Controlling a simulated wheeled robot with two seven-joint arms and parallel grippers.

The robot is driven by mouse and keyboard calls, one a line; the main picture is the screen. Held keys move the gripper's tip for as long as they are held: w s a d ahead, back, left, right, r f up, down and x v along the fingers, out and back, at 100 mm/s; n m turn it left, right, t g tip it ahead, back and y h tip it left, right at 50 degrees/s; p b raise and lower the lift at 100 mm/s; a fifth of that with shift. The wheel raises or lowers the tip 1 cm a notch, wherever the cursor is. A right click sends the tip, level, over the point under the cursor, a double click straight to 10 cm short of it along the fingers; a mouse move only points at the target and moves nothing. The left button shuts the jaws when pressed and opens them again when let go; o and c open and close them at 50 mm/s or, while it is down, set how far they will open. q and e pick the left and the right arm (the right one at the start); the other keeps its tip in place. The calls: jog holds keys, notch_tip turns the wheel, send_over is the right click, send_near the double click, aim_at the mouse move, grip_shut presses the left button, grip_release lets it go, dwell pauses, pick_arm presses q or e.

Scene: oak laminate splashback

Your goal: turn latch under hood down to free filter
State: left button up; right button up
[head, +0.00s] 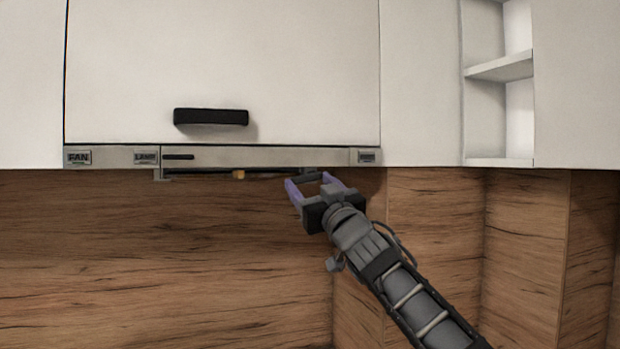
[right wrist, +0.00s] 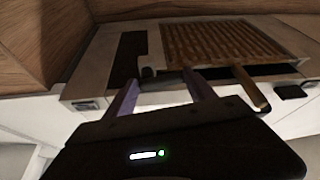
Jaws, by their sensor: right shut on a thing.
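The hood (head: 260,156) is a slim grey strip under the white cabinet. Its underside shows in the right wrist view, with the slatted brown filter (right wrist: 225,42) set in it. My right gripper (head: 308,182) reaches up to the underside near the hood's right end. Its two purple fingers also show in the right wrist view (right wrist: 160,84). They are shut on a small dark piece at the filter's near edge, which I take to be the latch (right wrist: 148,72). The latch's exact angle is hard to tell. My left gripper is not in view.
An amber-tipped tab (head: 238,174) hangs below the hood, left of my gripper; an amber lever shows right of the fingers in the right wrist view (right wrist: 250,88). A black cabinet handle (head: 211,117) is above. The wooden splashback (head: 160,260) is clear; it steps forward at the right.

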jog(key=shift+d+r+n, duration=0.1)
jog(key=shift+r+n, duration=0.05)
jog(key=shift+n, duration=0.35)
jog(key=shift+f+y, duration=0.2)
jog(key=shift+y, duration=0.2)
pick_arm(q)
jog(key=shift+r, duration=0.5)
pick_arm(e)
jog(key=o, duration=1.4)
pick_arm(q)
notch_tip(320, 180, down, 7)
jog(key=b, duration=0.6)
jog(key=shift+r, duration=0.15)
pick_arm(e)
jog(key=shift+v, duration=3.9)
